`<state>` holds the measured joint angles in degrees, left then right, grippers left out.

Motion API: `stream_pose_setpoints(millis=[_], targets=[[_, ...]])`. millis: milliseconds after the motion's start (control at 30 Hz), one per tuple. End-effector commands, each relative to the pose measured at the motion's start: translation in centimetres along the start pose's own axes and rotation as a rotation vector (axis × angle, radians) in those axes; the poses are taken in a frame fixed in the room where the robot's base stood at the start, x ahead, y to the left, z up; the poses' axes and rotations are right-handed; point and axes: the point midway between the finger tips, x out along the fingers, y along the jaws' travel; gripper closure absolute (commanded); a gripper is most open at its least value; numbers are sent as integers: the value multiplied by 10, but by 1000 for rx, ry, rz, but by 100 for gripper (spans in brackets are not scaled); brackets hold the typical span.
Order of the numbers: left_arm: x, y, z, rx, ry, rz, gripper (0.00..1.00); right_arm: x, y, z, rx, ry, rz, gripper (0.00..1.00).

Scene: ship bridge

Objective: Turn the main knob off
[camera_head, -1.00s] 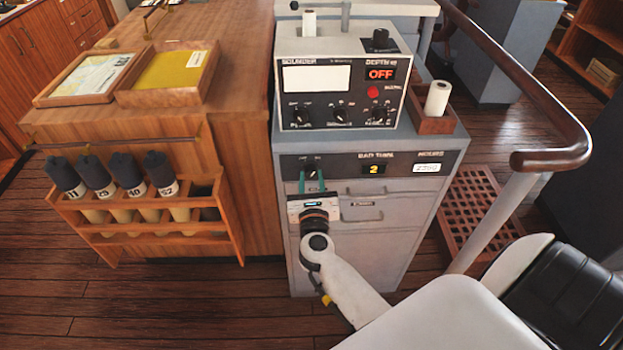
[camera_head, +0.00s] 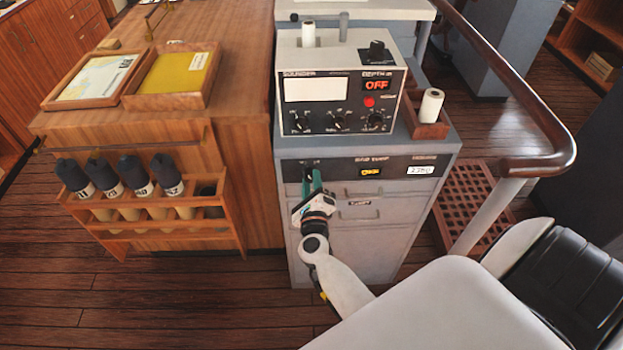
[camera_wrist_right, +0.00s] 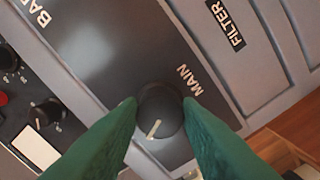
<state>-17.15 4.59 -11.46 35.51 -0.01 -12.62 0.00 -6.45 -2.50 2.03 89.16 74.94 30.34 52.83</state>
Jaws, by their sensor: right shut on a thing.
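The main knob (camera_wrist_right: 160,110) is round and black with a white pointer line, next to the label MAIN on a dark panel strip (camera_wrist_right: 110,55). In the right wrist view its pointer slants toward the lower left. My right gripper (camera_wrist_right: 160,108) has its two green fingers on opposite sides of the knob, shut on it. In the head view my right gripper (camera_head: 312,180) reaches the left end of the dark strip on the grey cabinet, hiding most of the knob. My left gripper is out of view.
A sounder box (camera_head: 338,93) with small knobs and a red OFF display stands on the cabinet (camera_head: 375,240). A wooden rack (camera_head: 150,215) with dark-capped tubes is at left. A handrail (camera_head: 535,130) runs along the right.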

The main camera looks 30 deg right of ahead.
Motion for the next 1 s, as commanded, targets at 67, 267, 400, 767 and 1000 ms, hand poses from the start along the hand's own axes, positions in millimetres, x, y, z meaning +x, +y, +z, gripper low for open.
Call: stream_pose_setpoints(millis=[67,267,400,767,1000], targets=[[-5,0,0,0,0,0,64,-1,0,-1,-43,-1,-4,91],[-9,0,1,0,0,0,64,-1,-1,0,-119,-1,-4,91],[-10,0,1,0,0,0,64,-1,-1,1,-146,-1,-4,91],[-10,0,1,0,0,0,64,-1,-1,1,-160,-1,-3,91],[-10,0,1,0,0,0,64,-1,-1,1,-159,-1,-3,47]])
